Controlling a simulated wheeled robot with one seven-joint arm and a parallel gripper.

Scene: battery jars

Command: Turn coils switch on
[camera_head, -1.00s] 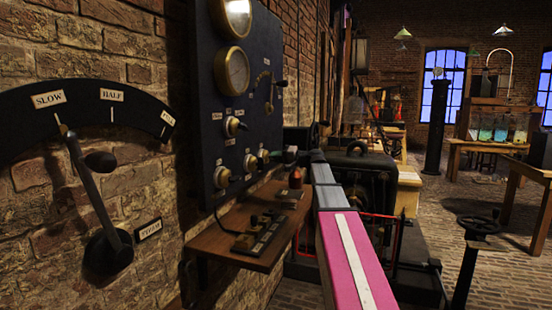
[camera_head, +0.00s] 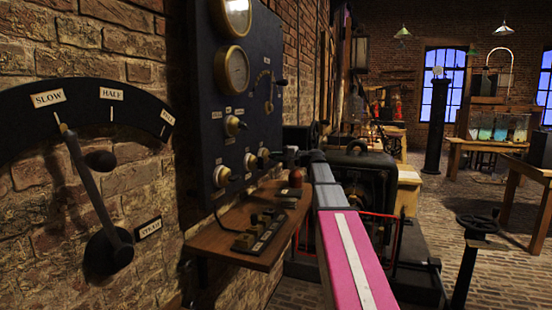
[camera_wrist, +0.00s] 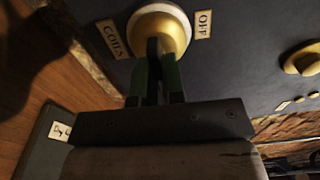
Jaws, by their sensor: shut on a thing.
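The coils switch (camera_wrist: 160,28) is a brass dial with a dark lever on the dark panel. In the wrist view the COILS label (camera_wrist: 112,39) is on its left and the OFF label (camera_wrist: 203,24) on its right. My gripper (camera_wrist: 158,72) has green-faced fingers shut on the dark lever. The fingers hide part of the lever, so its exact setting is hard to read. In the head view my gripper (camera_head: 276,155) is at the panel's lower right, in contact with the switch, which is small and partly hidden there.
The dark panel (camera_head: 240,95) carries gauges (camera_head: 232,70) and other brass switches (camera_head: 233,125). Below it a wooden shelf (camera_head: 240,215) holds a key device (camera_head: 262,228). A lever dial (camera_head: 90,180) is on the brick wall at left. A black machine (camera_head: 365,180) stands behind my arm.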

